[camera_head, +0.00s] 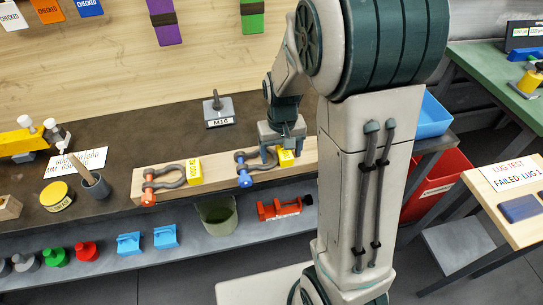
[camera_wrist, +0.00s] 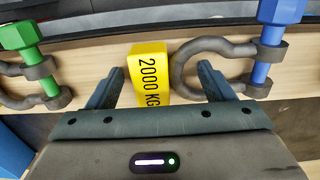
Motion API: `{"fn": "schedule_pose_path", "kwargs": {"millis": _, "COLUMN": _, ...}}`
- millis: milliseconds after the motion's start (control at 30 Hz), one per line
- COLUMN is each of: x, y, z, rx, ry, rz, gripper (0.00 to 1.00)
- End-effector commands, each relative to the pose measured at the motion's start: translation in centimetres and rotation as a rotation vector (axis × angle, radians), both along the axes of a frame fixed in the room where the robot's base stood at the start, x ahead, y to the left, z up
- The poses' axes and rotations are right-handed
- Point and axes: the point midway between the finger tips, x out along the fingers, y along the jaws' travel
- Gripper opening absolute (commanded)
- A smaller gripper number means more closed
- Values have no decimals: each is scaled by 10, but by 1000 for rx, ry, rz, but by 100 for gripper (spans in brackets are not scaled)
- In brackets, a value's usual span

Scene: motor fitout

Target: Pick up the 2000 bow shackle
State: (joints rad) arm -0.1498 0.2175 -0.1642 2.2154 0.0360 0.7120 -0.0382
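The bow shackle with a blue pin (camera_wrist: 222,62) lies on a wooden board, at the right in the wrist view. It also shows in the head view (camera_head: 243,170), partly behind my gripper. A yellow block marked 2000 KG (camera_wrist: 149,74) stands beside its bow end; the block also shows in the head view (camera_head: 286,159). My gripper (camera_wrist: 157,82) is open and empty. In the wrist view its fingers show on either side of the yellow block, the right one overlapping the shackle's bow. I cannot tell whether it touches. In the head view my gripper (camera_head: 279,152) is low over the board.
A green-pinned shackle (camera_wrist: 30,62) lies left in the wrist view. An orange-pinned shackle (camera_head: 165,180) with a yellow block (camera_head: 194,171) lies left in the head view. An M16 stand (camera_head: 218,111) is behind the board (camera_head: 219,170). A grey cup (camera_head: 96,185) stands left.

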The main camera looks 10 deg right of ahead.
Motion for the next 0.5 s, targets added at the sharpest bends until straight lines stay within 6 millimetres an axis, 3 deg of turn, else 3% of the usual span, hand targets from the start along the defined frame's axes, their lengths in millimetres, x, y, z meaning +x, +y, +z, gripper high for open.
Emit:
{"fn": "schedule_pose_path", "kwargs": {"millis": 33, "x": 0, "y": 0, "z": 0, "rx": 0, "ry": 0, "rz": 0, "gripper": 64}}
{"fn": "schedule_pose_path", "kwargs": {"millis": 233, "x": 0, "y": 0, "z": 0, "rx": 0, "ry": -1, "rz": 0, "gripper": 8}}
{"fn": "schedule_pose_path", "kwargs": {"millis": 500, "x": 1, "y": 0, "z": 2, "rx": 0, "ry": -3, "rz": 0, "gripper": 8}}
